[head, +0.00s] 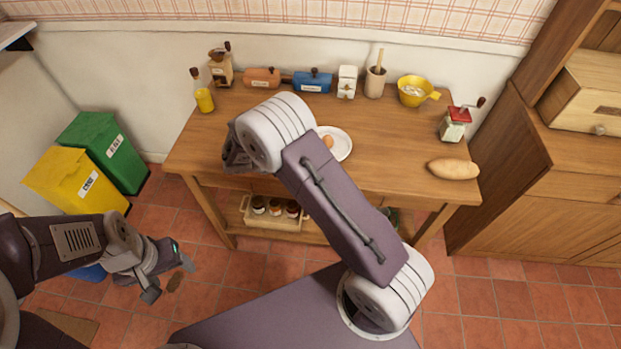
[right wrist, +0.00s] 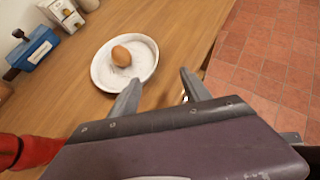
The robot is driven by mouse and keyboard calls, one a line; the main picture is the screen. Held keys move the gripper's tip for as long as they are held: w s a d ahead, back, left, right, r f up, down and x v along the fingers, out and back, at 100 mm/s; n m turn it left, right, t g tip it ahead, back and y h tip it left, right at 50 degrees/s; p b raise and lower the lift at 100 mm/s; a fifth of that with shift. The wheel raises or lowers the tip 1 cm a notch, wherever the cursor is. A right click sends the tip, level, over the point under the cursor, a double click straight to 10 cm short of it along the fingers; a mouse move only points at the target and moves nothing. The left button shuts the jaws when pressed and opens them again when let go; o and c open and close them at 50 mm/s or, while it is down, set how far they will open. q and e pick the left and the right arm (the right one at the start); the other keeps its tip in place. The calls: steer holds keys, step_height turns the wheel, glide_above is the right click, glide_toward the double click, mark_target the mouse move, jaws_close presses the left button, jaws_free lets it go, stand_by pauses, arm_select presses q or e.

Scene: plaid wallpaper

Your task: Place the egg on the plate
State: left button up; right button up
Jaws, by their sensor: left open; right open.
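The brown egg (head: 328,141) rests on the white round plate (head: 343,148) on the wooden table, partly covered by my right arm in the head view. In the right wrist view the egg (right wrist: 121,56) lies inside the plate (right wrist: 143,63), near its middle. My right gripper (right wrist: 158,86) is open and empty, with its fingertips apart from the egg and close to the plate's near rim. In the head view the right gripper (head: 237,152) is mostly hidden behind its wrist, over the table's left part. My left gripper (head: 170,268) is open and empty over the floor.
The table (head: 395,150) carries a yellow bowl (head: 415,92), a red-topped grinder (head: 456,122), a bread loaf (head: 453,169) and several canisters along the back. A red object (right wrist: 35,150) shows at the wrist view's left. Yellow (head: 75,180) and green (head: 103,150) bins stand left.

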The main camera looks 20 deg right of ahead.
steer(key=s+a+r+m+y, duration=0.1)
steer(key=s+a+m+y, duration=0.1)
steer(key=s+m+y, duration=0.3)
steer(key=s+a+r+m+y, duration=0.1)
steer(key=s+a+m+y, duration=0.2)
steer(key=s+m, duration=0.9)
steer(key=m+y, duration=0.2)
steer(key=m, duration=0.1)
steer(key=shift+s+a+r+y, duration=0.2)
steer(key=shift+s+r+y, duration=0.05)
steer(key=shift+r+y, duration=0.1)
step_height(320, 180, up, 4)
steer(key=p, duration=0.4)
steer(key=shift+r, duration=0.15)
